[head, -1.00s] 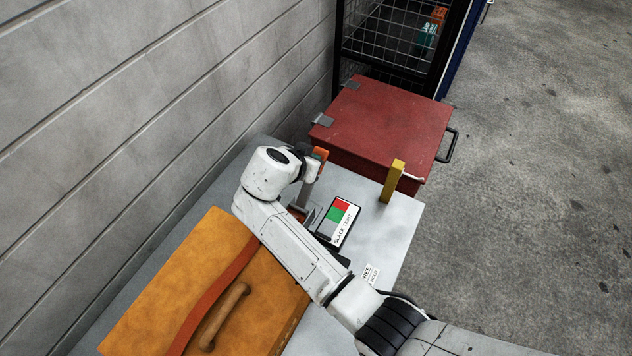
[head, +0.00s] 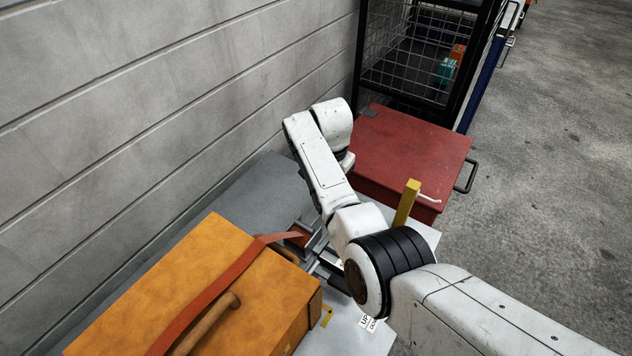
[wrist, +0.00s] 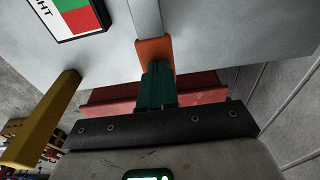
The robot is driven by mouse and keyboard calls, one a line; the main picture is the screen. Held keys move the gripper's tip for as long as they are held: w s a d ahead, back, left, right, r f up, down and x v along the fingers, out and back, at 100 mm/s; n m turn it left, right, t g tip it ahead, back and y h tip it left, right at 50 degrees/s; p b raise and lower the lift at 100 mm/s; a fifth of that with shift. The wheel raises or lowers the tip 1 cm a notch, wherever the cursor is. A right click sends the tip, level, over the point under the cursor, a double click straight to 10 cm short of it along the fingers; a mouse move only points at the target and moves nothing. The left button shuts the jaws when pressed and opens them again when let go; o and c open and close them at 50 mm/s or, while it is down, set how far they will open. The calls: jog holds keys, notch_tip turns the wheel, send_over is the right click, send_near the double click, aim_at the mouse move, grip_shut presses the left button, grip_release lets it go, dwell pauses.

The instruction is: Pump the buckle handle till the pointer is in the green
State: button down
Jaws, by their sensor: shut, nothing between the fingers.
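In the wrist view the buckle handle's orange grip (wrist: 153,50) sits at the end of a grey metal lever. My gripper (wrist: 158,82) has its dark green fingers shut, right at the grip's end. They look to be touching it, but I cannot be sure. The gauge plate (wrist: 80,18), with red and green fields, is cut off at the top left; I cannot make out its pointer. In the head view my arm hides the handle, gripper and most of the gauge. Part of the buckle (head: 315,248) shows beside the red strap (head: 222,285).
The strap crosses an orange-tan case (head: 150,285) with a brown handle. A yellow post (head: 406,203) stands to the right of my arm, also in the wrist view (wrist: 45,118). Behind are a red box (head: 415,150) and a mesh cage (head: 420,60). A concrete wall is on the left.

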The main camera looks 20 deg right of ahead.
jog(key=shift+s+d+f+b, duration=0.15)
jog(key=shift+f+b, duration=0.15)
jog(key=shift+f, duration=0.4)
jog(key=shift+r+p, duration=0.5)
jog(key=shift+r, duration=0.05)
notch_tip(320, 180, up, 14)
jog(key=p, duration=0.2)
jog(key=shift+a, duration=0.3)
dwell(1.1)
